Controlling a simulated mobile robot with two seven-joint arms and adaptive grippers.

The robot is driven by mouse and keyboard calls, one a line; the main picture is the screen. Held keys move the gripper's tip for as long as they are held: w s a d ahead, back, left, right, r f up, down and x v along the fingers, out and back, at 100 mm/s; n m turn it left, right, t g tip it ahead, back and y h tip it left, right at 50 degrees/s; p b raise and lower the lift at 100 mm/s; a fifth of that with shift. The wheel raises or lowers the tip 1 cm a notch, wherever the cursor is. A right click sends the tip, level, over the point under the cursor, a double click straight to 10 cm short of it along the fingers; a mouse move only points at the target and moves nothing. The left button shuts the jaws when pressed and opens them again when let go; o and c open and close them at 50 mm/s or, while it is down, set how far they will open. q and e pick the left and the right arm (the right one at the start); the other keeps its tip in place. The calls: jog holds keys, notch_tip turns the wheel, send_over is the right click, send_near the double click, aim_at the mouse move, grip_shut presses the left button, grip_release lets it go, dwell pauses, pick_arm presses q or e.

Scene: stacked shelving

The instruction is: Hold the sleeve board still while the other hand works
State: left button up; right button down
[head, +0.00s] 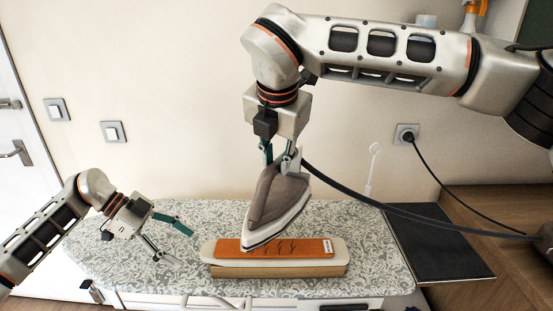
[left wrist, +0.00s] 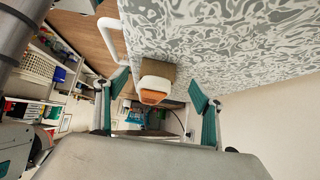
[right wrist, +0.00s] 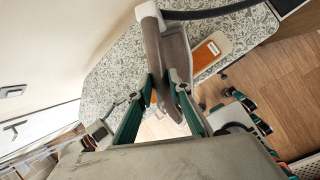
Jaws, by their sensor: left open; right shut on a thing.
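The sleeve board (head: 338,262) is a long pale padded board on a wooden base, with an orange cloth (head: 300,247) lying along its top. My left gripper (head: 180,247) is open and empty, just left of the board's left end, not touching it. In the left wrist view the board's end (left wrist: 155,84) shows ahead, between the spread fingers. My right gripper (head: 279,162) is shut on the iron's handle (right wrist: 162,60). The iron (head: 272,212) is tilted tip down over the cloth's left part; I cannot tell whether it touches.
The patterned ironing surface (head: 385,270) has free room around the sleeve board. A black cord runs from the iron to the right, crossing over the surface. A dark flat panel (head: 435,240) lies at the right. A plugged wall socket (head: 406,134) is behind.

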aim_at(206, 266)
pick_arm(q)
jog(key=shift+x, duration=3.75)
jog(key=shift+c, duration=0.4)
jog(key=c, duration=0.7)
